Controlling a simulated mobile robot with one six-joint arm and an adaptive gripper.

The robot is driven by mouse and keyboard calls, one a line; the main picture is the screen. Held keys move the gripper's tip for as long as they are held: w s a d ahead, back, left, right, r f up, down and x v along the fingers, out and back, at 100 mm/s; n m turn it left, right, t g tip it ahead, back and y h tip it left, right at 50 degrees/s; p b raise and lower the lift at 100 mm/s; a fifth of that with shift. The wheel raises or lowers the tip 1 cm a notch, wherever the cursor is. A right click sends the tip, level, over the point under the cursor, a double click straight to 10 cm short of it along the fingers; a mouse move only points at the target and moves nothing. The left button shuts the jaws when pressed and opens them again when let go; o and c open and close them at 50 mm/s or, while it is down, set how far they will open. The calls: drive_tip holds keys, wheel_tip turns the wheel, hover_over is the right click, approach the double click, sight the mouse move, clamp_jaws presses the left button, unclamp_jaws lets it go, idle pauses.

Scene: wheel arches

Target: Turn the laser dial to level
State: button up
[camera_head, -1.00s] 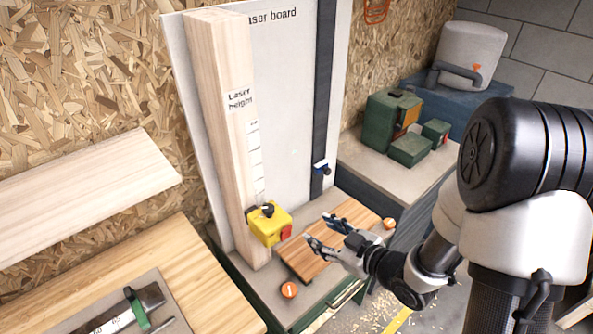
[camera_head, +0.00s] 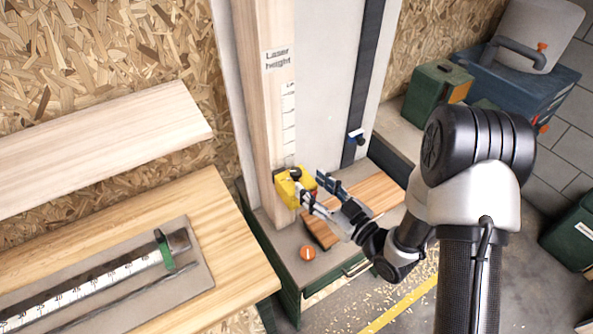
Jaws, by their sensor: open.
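The laser is a yellow box (camera_head: 285,190) low on the wooden post (camera_head: 265,110), at the foot of a printed height scale (camera_head: 289,125) headed "Laser height". A dark dial (camera_head: 296,173) shows on its upper part; its setting is too small to read. My gripper (camera_head: 313,191) is open, just right of the yellow box, with its fingers pointing at it. One finger overlaps the box's right side in the picture; I cannot tell whether they touch. The gripper partly hides the box's right side.
A wooden board (camera_head: 375,193) lies on the cabinet top beneath my gripper. An orange disc (camera_head: 307,252) sits at its front left. A blue clamp-like part (camera_head: 355,136) is on the dark vertical strip. A workbench (camera_head: 225,240) with a ruler fills the left.

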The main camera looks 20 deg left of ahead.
sight(300, 175)
drive_tip(key=x, duration=0.7)
drive_tip(key=shift+c, duration=0.5)
drive_tip(key=c, duration=1)
